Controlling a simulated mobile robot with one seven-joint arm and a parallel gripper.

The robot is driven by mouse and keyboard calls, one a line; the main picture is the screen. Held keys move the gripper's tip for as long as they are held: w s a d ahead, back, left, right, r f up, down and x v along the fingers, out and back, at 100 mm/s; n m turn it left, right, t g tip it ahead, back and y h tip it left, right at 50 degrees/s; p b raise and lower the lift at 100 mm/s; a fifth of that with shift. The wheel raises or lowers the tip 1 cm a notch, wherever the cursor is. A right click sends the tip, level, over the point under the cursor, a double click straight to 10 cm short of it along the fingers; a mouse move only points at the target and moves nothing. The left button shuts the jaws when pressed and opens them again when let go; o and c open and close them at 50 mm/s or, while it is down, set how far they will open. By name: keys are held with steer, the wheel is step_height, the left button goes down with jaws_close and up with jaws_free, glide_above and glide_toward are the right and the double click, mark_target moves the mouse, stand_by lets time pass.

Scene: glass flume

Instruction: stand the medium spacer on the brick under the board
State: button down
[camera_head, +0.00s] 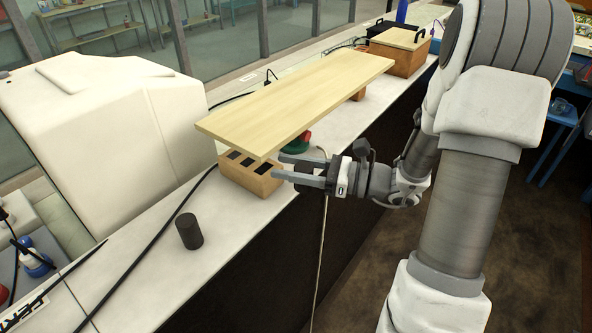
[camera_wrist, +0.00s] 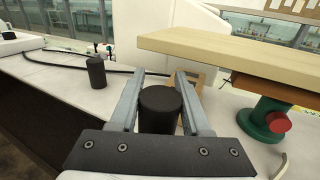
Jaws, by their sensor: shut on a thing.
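My gripper (camera_head: 283,168) is shut on a dark cylindrical spacer (camera_wrist: 160,110), held upright between the two grey fingers. I take it as the medium spacer; size alone does not confirm this. The spacer also shows partly between the fingers in the head view (camera_head: 304,167). The orange-brown brick (camera_head: 250,181), with dark holes in its top, lies just left of the fingertips, under the near end of the pale wooden board (camera_head: 295,100). In the wrist view the brick (camera_wrist: 207,75) is mostly hidden behind the right finger and spacer. A gap shows between brick and board.
Another dark cylinder (camera_head: 189,231) stands on the white bench, left of the brick. A green stand with a red knob (camera_wrist: 272,120) is under the board, right of my gripper. A black cable (camera_head: 150,243) crosses the bench. A large white block (camera_head: 110,135) stands behind.

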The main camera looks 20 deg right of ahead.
steer(key=shift+w+a, duration=1.05)
steer(key=shift+w, duration=0.4)
steer(key=shift+w+a, duration=1.05)
steer(key=shift+w, duration=0.35)
steer(key=shift+w+a, duration=1.05)
steer(key=shift+w, duration=0.4)
steer(key=shift+f, duration=0.35)
steer(key=shift+c, duration=1.4)
jaws_free()
